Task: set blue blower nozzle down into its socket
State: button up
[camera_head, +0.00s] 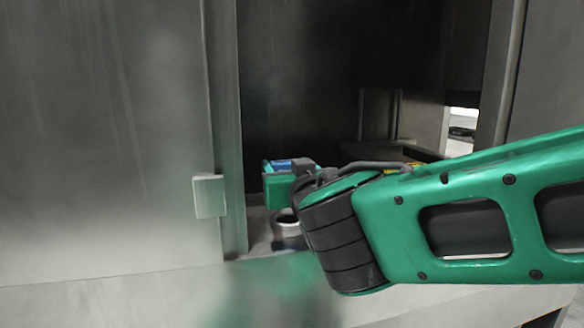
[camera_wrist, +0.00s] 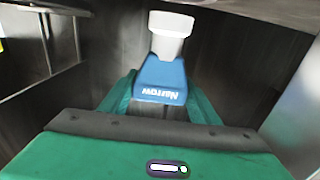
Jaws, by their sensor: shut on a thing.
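In the wrist view, the blue blower nozzle (camera_wrist: 160,78), marked "Narrow", is between the green fingers of my gripper (camera_wrist: 161,100), which is shut on it. A pale, cup-like piece (camera_wrist: 171,32) shows at its far end; I cannot tell whether it belongs to the nozzle or is the socket. In the head view, my gripper (camera_head: 280,190) is inside the opening, with a bit of blue on top. A pale-rimmed round piece with a dark inside (camera_head: 287,222) stands just below it, possibly the socket. Whether nozzle and socket touch is hidden.
A grey metal panel (camera_head: 110,130) with a small plate (camera_head: 209,196) stands left of the opening. A metal ledge (camera_head: 110,295) runs along the front. A metal post (camera_head: 495,75) bounds the opening on the right. The dark space behind my gripper looks free.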

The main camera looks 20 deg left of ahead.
jog(key=shift+s+d, duration=0.1)
jog(key=shift+s, duration=0.05)
jog(key=shift+f, duration=0.2)
jog(key=shift+f, duration=1.25)
jog(key=o, duration=1.3)
jog(key=shift+c, duration=0.2)
